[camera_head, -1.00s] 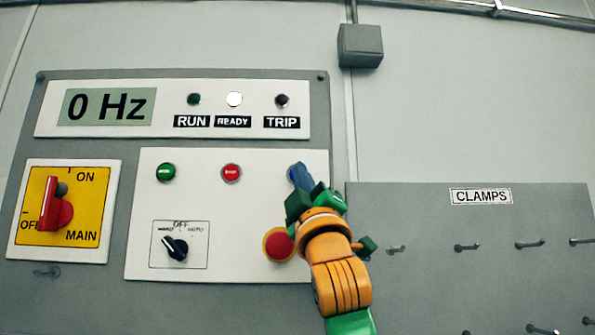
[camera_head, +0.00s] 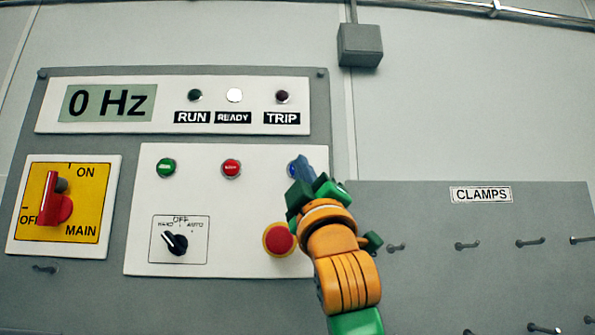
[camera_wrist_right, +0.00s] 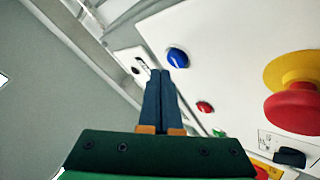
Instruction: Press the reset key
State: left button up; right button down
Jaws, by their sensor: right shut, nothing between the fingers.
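The blue button (camera_head: 292,168), which I take as the reset key, is on the white panel at the right end of the button row. It is partly hidden behind my right gripper in the head view. My right gripper (camera_head: 303,165) has its dark blue fingers shut with nothing between them, tips just right of the button. In the right wrist view the whole blue button (camera_wrist_right: 178,57) shows, just beyond and to the right of the closed fingertips (camera_wrist_right: 160,75). A gap seems to separate them; contact is not visible. My left gripper is not in view.
A red mushroom button (camera_head: 279,239) on a yellow ring sits close below my right gripper. A red button (camera_head: 231,168), a green button (camera_head: 166,168) and a black selector (camera_head: 175,243) are further left. The READY lamp (camera_head: 235,95) is white; the display (camera_head: 107,103) reads 0 Hz.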

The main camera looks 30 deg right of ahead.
jog(key=s+a+b, duration=0.1)
jog(key=s, duration=0.1)
jog(key=s+a, duration=0.1)
jog(key=shift+s+a+b, duration=0.15)
jog(key=shift+s+b, duration=0.2)
dwell(0.6)
